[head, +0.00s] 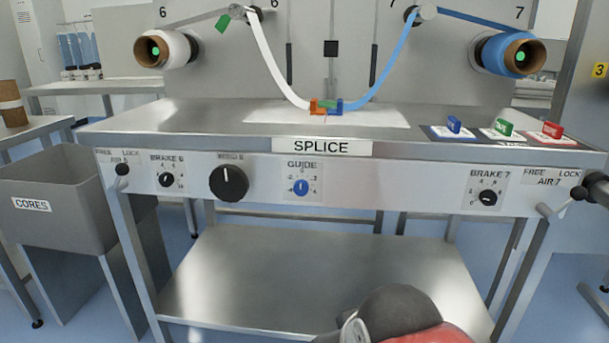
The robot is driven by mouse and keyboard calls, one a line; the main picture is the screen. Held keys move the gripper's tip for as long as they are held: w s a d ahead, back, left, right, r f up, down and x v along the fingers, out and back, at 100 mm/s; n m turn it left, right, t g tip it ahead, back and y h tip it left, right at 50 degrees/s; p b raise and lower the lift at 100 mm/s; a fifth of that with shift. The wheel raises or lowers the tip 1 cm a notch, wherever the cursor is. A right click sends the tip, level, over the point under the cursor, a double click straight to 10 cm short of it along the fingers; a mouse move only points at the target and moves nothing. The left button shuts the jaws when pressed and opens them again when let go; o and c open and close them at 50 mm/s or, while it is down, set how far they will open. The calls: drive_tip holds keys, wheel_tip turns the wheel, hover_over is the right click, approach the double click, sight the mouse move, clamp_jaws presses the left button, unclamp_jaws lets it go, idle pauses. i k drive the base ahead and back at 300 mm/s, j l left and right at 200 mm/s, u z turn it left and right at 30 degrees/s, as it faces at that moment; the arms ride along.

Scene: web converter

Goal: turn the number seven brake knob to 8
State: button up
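The brake 7 knob (488,198) is a small black dial on the right part of the bench's front panel, under the label "BRAKE 7". A scale of small numbers surrounds it. A pale pointer mark shows on its face, but it is too small to tell which number it points at. Nothing touches the knob. My gripper's fingers cannot be made out. A dark rounded part with red beside it, likely my own arm, shows at the bottom edge, below and left of the knob.
The panel also holds a brake 6 knob (166,180), a large black knob (229,182) and a blue guide knob (301,187). An air 7 lever (553,209) sticks out right of the brake 7 knob. A grey cores bin (60,222) stands left. Space before the panel looks clear.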

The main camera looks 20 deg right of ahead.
sight(488, 197)
drive_tip(key=z, duration=1.45)
